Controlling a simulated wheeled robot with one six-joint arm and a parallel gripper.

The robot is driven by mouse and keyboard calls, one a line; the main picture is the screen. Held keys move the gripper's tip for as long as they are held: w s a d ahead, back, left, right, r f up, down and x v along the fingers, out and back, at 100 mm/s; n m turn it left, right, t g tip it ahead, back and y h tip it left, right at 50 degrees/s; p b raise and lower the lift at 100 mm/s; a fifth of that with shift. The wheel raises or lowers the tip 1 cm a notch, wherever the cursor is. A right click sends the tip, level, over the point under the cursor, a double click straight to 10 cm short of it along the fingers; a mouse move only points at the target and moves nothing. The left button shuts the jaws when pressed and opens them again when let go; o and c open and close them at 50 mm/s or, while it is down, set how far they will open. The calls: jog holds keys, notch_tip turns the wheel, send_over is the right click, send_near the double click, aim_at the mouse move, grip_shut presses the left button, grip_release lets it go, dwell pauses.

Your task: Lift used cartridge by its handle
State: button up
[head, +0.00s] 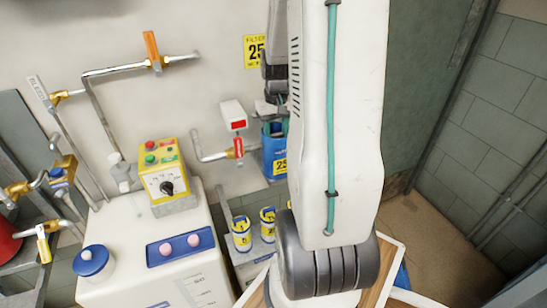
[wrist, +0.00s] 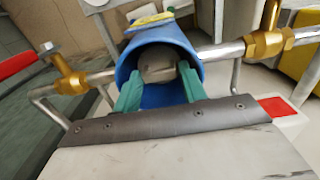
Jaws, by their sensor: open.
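A blue housing (wrist: 165,45) with an open mouth fills the upper middle of the wrist view. In the head view the blue housing (head: 274,160) is on the wall, with a yellow label marked 25. A grey-brown rounded thing, seemingly the used cartridge (wrist: 157,62), shows inside the mouth; I cannot make out its handle. My gripper (wrist: 160,75) is open, its two green fingers at the housing's mouth, one on each side of the grey thing. Contact cannot be told. In the head view my gripper (head: 273,126) is just above the housing, partly hidden by my arm.
Pipes with brass valves (wrist: 268,44) flank the housing. A red-and-white box (head: 234,115) is close on its left. Yellow-labelled cartridges (head: 241,234) stand on a low stand below. A white tank (head: 130,240) with a yellow control box (head: 162,172) stands at left.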

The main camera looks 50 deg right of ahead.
grip_shut()
